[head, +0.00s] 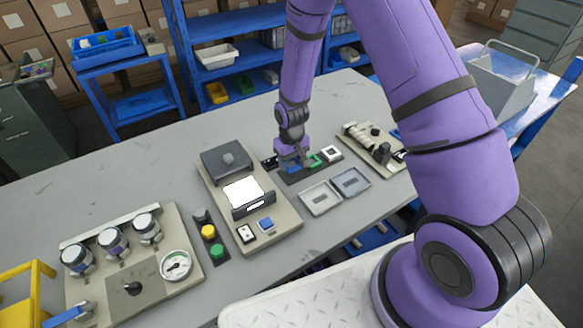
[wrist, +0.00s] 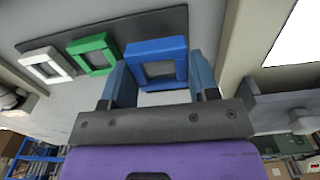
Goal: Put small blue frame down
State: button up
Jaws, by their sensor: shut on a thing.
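The small blue frame (wrist: 138,55) is a square with a grey centre. My gripper (wrist: 158,72) is shut on it, with one finger on each of two opposite sides. In the head view my gripper (head: 293,161) points down over the dark strip (head: 297,178), and the blue frame is mostly hidden there. The frame overlaps the strip's edge in the wrist view; I cannot tell whether it rests on it. A green frame (wrist: 82,48) and a white frame (wrist: 31,57) sit in a row on the strip, beside the blue one.
Two shallow grey trays (head: 320,211) lie in front of the strip. A machine with a white panel (head: 242,190) stands left of it, and a beige device board (head: 376,152) stands right. Farther left are green and yellow buttons (head: 208,231) and a gauge board (head: 99,295).

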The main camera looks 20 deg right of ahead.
aim_at(292, 163)
jog(key=shift+w+f, duration=0.15)
jog(key=shift+f, duration=1.6)
jog(key=shift+f, duration=0.15)
jog(key=o, duration=0.9)
